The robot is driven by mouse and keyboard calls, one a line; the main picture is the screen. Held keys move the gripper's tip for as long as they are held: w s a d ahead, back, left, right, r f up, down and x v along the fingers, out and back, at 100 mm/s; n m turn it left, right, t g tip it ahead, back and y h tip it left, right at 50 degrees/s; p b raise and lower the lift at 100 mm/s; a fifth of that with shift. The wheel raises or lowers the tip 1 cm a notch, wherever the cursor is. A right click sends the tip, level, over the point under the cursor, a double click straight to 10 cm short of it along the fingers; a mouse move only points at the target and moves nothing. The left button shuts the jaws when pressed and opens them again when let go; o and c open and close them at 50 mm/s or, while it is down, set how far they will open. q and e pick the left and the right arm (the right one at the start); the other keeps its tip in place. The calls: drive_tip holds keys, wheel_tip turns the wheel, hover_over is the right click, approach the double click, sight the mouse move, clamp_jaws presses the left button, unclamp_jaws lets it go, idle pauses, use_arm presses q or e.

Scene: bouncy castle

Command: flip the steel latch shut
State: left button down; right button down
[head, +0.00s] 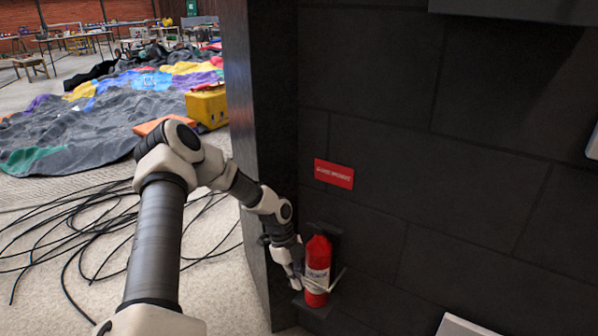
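A red fire extinguisher (318,255) with a pale label stands upright in a dark bracket (316,308) on the dark block wall. A thin, light metal-looking strap or lever (337,281) crosses its lower front and sticks out to the right. I cannot tell whether this is the steel latch or whether it is open. My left gripper (296,281) is at the extinguisher's lower left side, pointing down. Its fingertips are small and partly merged with the bracket, so its opening and any contact are unclear. My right gripper is not in view.
A red sign (334,174) is on the wall above the extinguisher. The wall's edge (262,170) stands close to my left arm. Black cables (75,235) lie loose on the floor. A yellow box (207,106) and a deflated bouncy castle (85,130) lie farther back.

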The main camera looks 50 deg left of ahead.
use_arm(q)
drive_tip(key=shift+w+a, duration=0.1)
drive_tip(key=shift+a, duration=0.1)
wheel_tip(320, 180, up, 10)
drive_tip(key=p, duration=0.6)
hover_over(307, 280)
drive_tip(key=s, duration=0.3)
drive_tip(key=shift+s, duration=0.1)
drive_tip(key=shift+d, duration=0.1)
